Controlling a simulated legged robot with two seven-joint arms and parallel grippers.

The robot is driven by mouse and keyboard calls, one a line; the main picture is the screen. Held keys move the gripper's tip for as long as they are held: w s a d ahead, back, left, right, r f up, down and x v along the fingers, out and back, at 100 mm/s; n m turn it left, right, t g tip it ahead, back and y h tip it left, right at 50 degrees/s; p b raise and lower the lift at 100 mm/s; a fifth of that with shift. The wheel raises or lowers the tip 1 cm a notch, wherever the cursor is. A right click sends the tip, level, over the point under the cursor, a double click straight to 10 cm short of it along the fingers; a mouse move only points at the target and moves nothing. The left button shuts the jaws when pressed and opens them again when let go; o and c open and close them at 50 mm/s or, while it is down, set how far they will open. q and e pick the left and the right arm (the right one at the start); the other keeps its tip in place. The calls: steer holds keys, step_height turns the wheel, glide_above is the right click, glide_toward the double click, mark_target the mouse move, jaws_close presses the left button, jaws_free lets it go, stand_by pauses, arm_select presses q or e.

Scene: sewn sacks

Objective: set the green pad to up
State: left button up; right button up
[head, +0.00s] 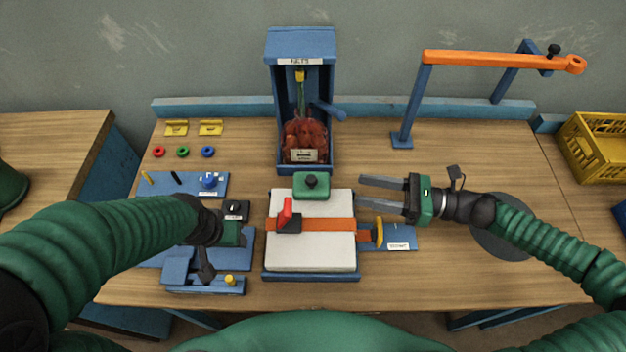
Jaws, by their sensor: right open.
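The green pad (297,190) with a black knob on top lies at the far edge of a white block (310,255), in the middle of the table. An orange strap (335,224) crosses the block, with a red lever (286,208) on it. My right gripper (361,192) is open and empty. Its fingers point left, just right of the pad and apart from it. My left gripper (205,262) is over the blue fixtures at the left; its fingers are partly hidden and their state is unclear.
A blue housing (272,130) holding a red-brown filled bag (303,135) stands behind the pad. An orange arm on blue posts (490,60) rises at the back right. Blue plates with small parts (150,186) lie left. A yellow crate (590,150) stands far right.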

mark_target(310, 181)
steer(key=a, duration=0.4)
steer(key=w+a, duration=0.1)
steer(key=a, duration=0.3)
steer(key=w+a, duration=0.1)
steer(key=a, duration=0.3)
steer(key=shift+w+a, duration=0.25)
steer(key=shift+a, duration=0.3)
steer(key=c, duration=0.5)
jaws_close()
steer(key=shift+d, duration=0.1)
